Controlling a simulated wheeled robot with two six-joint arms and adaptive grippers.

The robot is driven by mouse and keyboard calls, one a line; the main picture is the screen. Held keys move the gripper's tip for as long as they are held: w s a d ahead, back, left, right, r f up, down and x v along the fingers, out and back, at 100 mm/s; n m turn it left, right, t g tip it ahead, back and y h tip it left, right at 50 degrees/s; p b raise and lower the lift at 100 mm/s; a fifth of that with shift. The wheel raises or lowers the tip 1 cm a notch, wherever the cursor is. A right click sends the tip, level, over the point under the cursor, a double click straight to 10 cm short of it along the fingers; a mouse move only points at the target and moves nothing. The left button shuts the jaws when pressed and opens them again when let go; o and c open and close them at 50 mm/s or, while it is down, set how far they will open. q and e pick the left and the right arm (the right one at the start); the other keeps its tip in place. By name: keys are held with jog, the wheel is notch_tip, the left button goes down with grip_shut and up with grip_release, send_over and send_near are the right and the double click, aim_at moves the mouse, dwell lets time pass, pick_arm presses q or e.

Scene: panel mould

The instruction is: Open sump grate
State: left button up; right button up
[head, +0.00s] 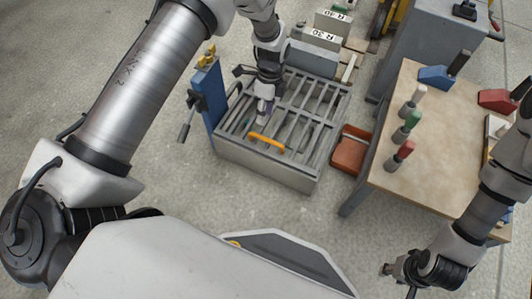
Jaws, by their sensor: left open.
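The sump grate (288,117) is a set of grey metal bars in a raised grey frame (265,168) on the concrete floor. It looks closed, lying flat in the frame. An orange handle (266,142) sits across its near side. My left gripper (262,108) points down over the grate, a little beyond the handle, and is open with nothing visible in it. Whether its tips touch the bars cannot be told. My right gripper (398,279) is at the bottom right, low beside the table and away from the grate; its jaw opening is unclear.
A blue post (208,95) with a yellow top and black lever stands at the grate's left corner. A red-brown tray (350,152) lies right of the frame. A wooden-topped table (440,120) holds several coloured-handled tools. Labelled grey blocks (314,39) stand behind. Floor in front is clear.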

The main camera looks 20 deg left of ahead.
pick_arm(q)
jog(key=b, duration=0.4)
send_near(266, 138)
jog(key=f, duration=0.1)
jog(key=shift+t, duration=0.3)
jog(key=f+b, duration=0.1)
jog(key=f, duration=0.1)
jog(key=s+f+b, duration=0.1)
jog(key=f, duration=0.2)
jog(key=s+f+b, duration=0.1)
jog(key=f, duration=0.1)
jog(key=shift+a+f, duration=0.1)
jog(key=shift+f, duration=0.15)
jog(key=shift+r, duration=0.1)
pick_arm(e)
notch_tip(266, 138, down, 11)
jog(key=shift+r, duration=0.2)
pick_arm(q)
grip_shut()
pick_arm(e)
jog(key=shift+w, duration=0.1)
